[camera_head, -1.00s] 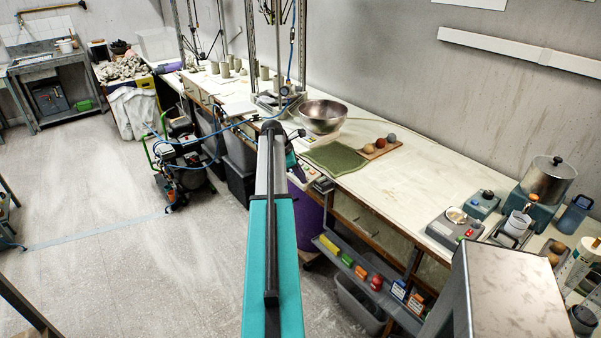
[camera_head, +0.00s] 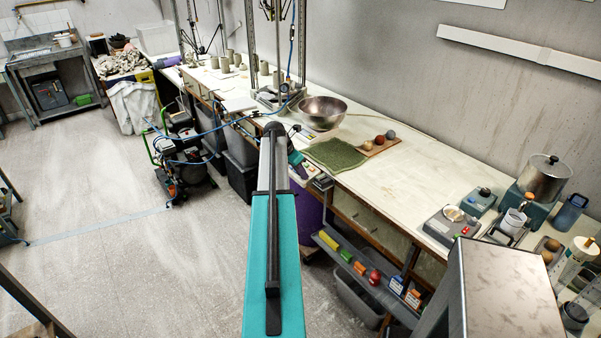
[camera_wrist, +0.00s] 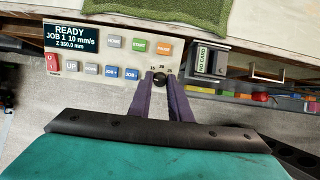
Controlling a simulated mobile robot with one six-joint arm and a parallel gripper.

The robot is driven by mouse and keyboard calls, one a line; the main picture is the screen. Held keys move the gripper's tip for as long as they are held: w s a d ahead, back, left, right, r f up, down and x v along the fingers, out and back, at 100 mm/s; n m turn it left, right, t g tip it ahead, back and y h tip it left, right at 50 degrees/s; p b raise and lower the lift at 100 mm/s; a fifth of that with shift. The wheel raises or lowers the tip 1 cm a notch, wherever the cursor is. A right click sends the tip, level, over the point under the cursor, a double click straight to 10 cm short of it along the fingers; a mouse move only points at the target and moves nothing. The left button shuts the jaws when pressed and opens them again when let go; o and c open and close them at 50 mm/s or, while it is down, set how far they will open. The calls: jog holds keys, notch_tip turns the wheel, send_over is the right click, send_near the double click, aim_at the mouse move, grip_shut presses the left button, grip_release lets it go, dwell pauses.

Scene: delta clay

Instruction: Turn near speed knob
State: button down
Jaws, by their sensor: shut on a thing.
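The near speed knob (camera_wrist: 160,80) is a small dark round knob at the lower right of a pale control panel (camera_wrist: 95,88) in the wrist view. Small scale marks sit around it. My gripper (camera_wrist: 160,84) has its two purple fingers on either side of the knob and is shut on it. The panel's display (camera_wrist: 76,38) reads READY, JOB 1, 10 mm/s. In the head view the panel (camera_head: 301,168) is partly hidden behind my arm, at the bench's front edge.
Coloured buttons, including a green START button (camera_wrist: 139,45), sit close to the fingers. A dark box with a card slot (camera_wrist: 209,62) stands just right of the panel. A green mat (camera_wrist: 180,14) lies behind on the bench. A shelf with coloured items (camera_head: 365,273) hangs below the bench.

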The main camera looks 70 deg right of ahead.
jog(key=c, duration=1.6)
grip_release()
jog(key=shift+c, duration=0.2)
jog(key=shift+r, duration=0.1)
jog(key=b+v, duration=0.3)
jog(key=v, duration=1)
jog(key=shift+a+r+b, duration=0.2)
jog(key=shift+r+b, duration=0.05)
jog(key=shift+b, duration=0.05)
jog(key=shift+w, duration=0.1)
